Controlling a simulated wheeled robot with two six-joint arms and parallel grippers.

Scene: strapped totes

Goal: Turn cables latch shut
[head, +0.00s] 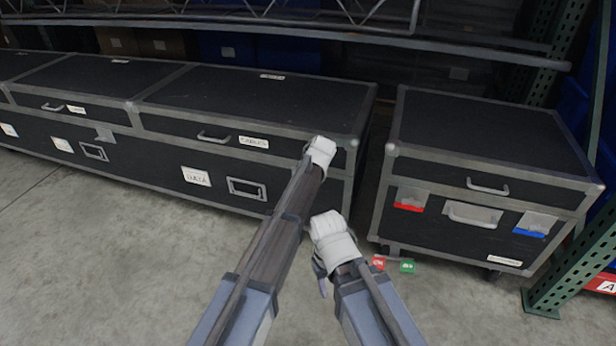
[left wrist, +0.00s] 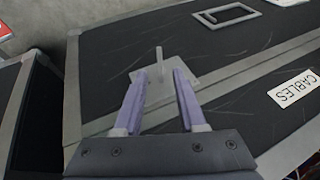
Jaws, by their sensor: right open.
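The long black case (head: 250,105) with grey edging carries a white CABLES label (head: 254,142), which also shows upside down in the left wrist view (left wrist: 295,88). In the left wrist view the cables latch (left wrist: 185,88) is a grey plate across the lid seam, with a thin lever (left wrist: 159,58) standing up from it. My left gripper (left wrist: 159,74) is open, one purple finger on each side of the lever; contact cannot be told. In the head view my left gripper (head: 318,154) hides this latch. My right gripper (head: 321,284) is open and empty before the gap between the cases.
A separate black case (head: 490,135) stands at the right, with a red-edged plate (head: 410,200) and a blue-edged plate (head: 534,225) on its front. Red (head: 378,263) and green (head: 407,267) tags are low before it. A green rack post (head: 575,260) stands right. Floor at left is clear.

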